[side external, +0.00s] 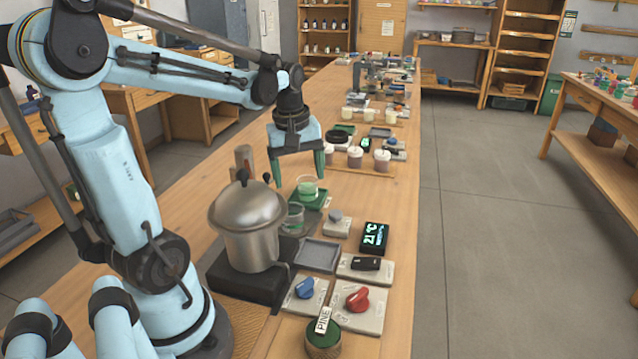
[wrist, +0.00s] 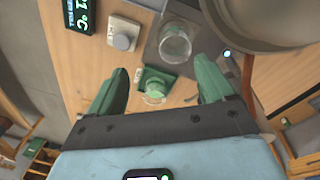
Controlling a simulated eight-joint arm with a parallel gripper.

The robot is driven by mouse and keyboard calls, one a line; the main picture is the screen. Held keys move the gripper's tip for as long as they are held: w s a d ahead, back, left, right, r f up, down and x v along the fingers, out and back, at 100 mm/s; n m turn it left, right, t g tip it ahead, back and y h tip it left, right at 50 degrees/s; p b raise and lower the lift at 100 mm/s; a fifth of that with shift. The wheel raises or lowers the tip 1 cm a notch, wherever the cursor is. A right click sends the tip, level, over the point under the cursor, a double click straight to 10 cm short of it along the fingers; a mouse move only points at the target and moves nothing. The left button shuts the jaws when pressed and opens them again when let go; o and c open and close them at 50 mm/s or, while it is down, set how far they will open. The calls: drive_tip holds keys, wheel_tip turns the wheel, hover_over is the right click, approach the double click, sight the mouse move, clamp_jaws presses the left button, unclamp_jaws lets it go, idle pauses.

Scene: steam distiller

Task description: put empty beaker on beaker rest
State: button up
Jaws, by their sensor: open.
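My gripper (side external: 299,181) is open and empty, its green fingers pointing down over the bench. A small glass beaker (side external: 307,186) that looks green inside stands on a green rest (side external: 322,201), close to the fingertips in the picture. In the wrist view this beaker (wrist: 154,97) and green rest (wrist: 158,80) show between the fingers (wrist: 160,66). A second, clear glass beaker (side external: 292,220) stands beside the steel pot. It looks empty in the wrist view (wrist: 175,44), where it stands on a dark grey plate beyond the fingertips. Neither beaker is held.
The lidded steel pot (side external: 248,225) stands on a dark base just left of the clear beaker. A shallow grey tray (side external: 318,255), a 21 °C display (side external: 374,236) and blue (side external: 305,288) and red (side external: 358,298) knobs are nearby. Lidded jars (side external: 355,156) stand behind.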

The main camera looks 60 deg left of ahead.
drive_tip(key=d+m+t, duration=0.6)
drive_tip(key=d+m, duration=0.9)
drive_tip(key=d, duration=0.1)
drive_tip(key=shift+s+d+h, duration=0.15)
drive_tip(key=shift+d+h, duration=0.15)
drive_tip(key=shift+d, duration=0.1)
drive_tip(key=shift+f, duration=0.1)
